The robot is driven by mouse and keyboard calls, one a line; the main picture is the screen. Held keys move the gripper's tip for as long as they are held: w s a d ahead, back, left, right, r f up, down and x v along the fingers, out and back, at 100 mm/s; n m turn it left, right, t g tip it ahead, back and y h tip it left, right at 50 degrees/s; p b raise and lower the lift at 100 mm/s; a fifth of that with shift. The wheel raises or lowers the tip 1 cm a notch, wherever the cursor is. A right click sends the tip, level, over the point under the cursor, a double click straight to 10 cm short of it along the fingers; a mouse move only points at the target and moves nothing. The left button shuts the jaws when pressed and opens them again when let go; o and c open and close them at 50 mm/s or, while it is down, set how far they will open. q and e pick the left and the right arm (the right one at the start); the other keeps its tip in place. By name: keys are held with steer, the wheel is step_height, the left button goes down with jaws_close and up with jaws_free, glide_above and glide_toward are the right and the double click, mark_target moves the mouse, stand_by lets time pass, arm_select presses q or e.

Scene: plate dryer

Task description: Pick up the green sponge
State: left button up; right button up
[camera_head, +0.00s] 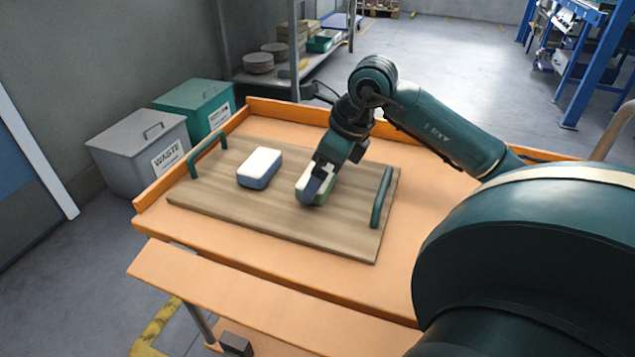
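The green sponge (329,190), with a pale top, lies on the wooden board (215,206) right of its middle. My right gripper (315,187) comes down over the sponge from above, and its fingers hide part of it. One dark finger is against or just in front of the near side; I cannot tell whether the fingers press on the sponge. The sponge appears to rest on the board. A second sponge (260,167), blue with a white top, lies to the left, apart from the gripper. My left gripper is not in view.
The board has a green handle (382,197) at its right end and another (207,153) at its left. It lies on an orange table (300,262) with raised edges. A grey waste bin (140,150) and a green bin (197,105) stand beyond the left edge.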

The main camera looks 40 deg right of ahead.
steer(key=shift+w+a+f, duration=0.1)
steer(key=shift+w+f, duration=0.2)
steer(key=shift+f, duration=0.35)
steer(key=shift+c, duration=0.3)
steer(key=c, duration=0.8)
